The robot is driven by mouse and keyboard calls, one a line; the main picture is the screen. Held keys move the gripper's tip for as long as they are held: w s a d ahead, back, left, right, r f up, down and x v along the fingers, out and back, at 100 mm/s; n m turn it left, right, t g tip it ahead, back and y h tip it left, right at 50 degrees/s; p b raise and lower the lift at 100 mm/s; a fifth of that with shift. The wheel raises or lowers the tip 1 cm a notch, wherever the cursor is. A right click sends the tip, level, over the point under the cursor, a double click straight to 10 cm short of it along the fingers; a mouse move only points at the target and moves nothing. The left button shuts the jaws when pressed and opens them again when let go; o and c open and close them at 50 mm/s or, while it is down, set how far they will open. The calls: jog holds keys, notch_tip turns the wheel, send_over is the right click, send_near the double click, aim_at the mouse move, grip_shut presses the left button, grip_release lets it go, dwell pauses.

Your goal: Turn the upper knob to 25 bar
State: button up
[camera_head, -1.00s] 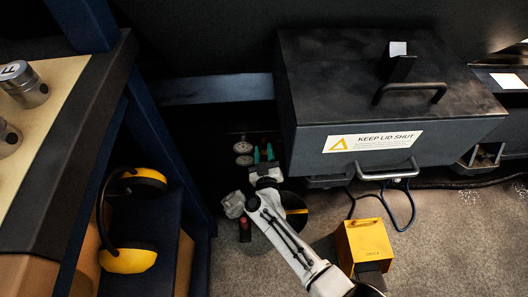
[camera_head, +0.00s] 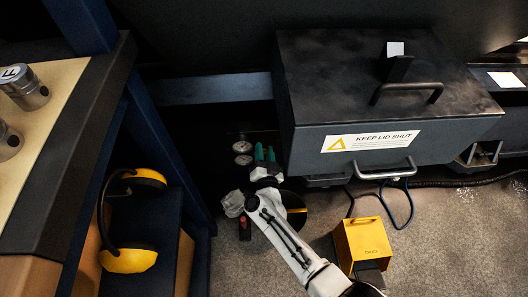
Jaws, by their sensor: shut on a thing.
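Two small round gauges sit one above the other on the dark panel at the back: the upper gauge (camera_head: 242,147) and the lower gauge (camera_head: 243,160). Their pointers and scale marks are too small to read. My gripper (camera_head: 265,152) is just right of the gauges, its teal fingers pointing away from me at about the upper gauge's height. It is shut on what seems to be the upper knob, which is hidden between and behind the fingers. No knob shows clearly.
A dark box marked "KEEP LID SHUT" (camera_head: 374,141) stands close right of my gripper, with handles sticking out. A yellow box (camera_head: 364,238) is on the floor near my arm. Yellow ear defenders (camera_head: 128,261) lie on the left shelf beside a blue post.

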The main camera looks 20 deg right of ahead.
jog(key=m+b, duration=0.1)
jog(key=m, duration=0.5)
jog(key=shift+d+f+m, duration=0.1)
jog(key=shift+m, duration=0.2)
dwell(0.5)
jog(key=o, duration=1)
jog(key=shift+o, duration=0.2)
jog(key=p+v, duration=0.3)
jog(key=v, duration=0.8)
jog(key=shift+w, duration=0.1)
